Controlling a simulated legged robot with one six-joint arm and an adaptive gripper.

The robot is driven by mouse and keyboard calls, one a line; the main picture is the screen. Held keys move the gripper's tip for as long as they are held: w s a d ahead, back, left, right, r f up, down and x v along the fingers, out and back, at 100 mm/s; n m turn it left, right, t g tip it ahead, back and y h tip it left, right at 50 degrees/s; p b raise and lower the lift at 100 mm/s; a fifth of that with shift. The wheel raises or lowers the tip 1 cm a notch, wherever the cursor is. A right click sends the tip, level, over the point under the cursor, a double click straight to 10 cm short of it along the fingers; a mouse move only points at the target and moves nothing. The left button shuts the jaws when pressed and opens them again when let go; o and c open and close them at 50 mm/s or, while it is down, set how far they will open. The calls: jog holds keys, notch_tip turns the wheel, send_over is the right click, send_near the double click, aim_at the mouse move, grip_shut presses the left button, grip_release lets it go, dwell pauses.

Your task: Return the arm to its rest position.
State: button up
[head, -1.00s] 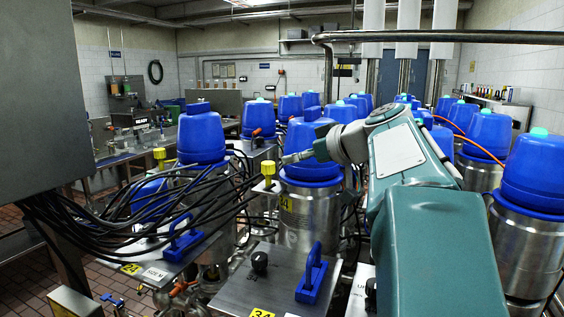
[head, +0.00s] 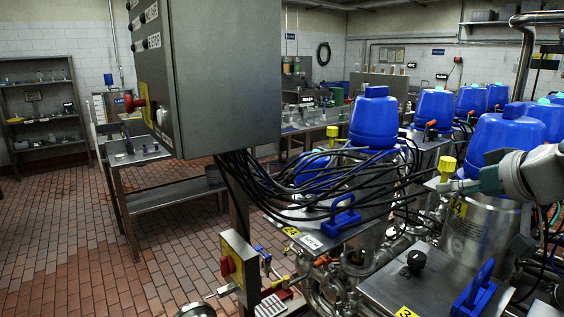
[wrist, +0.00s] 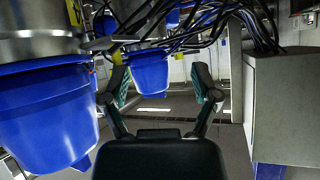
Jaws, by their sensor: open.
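My gripper (head: 468,185) shows at the right of the head view, beside a large blue valve cap (head: 505,132) on a steel body and close to a yellow knob (head: 447,166). My arm is mostly cut off by the right edge. In the wrist view my gripper (wrist: 162,80) has its two fingers spread wide with nothing held between them. The wrist picture looks upside down, with a blue cap (wrist: 150,72) beyond the fingers and a larger blue cap (wrist: 45,118) close at the left.
A grey control cabinet (head: 225,75) with a red switch stands left of the valves, and black cables (head: 320,180) run from it. Blue handles (head: 342,213) stand on steel plates below. More blue caps (head: 435,108) stand behind. Open tiled floor (head: 70,240) lies at the left.

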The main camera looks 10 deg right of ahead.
jog(key=s+a+f+g, duration=0.2)
jog(key=s+a+f, duration=0.1)
jog(key=a+f, duration=0.35)
jog(key=s+a+f+g, duration=0.2)
jog(key=s+a+f, duration=0.1)
jog(key=a+f, duration=0.4)
jog(key=s+a+f+g+h, duration=0.1)
jog(key=s+a+f+h, duration=0.1)
jog(key=s+a+f, duration=0.3)
jog(key=s+f, duration=0.3)
jog(key=f, duration=0.1)
jog(key=shift+a+f+m+g+h, duration=0.15)
jog(key=shift+f+m+g+h, duration=0.15)
jog(key=shift+m+g, duration=0.1)
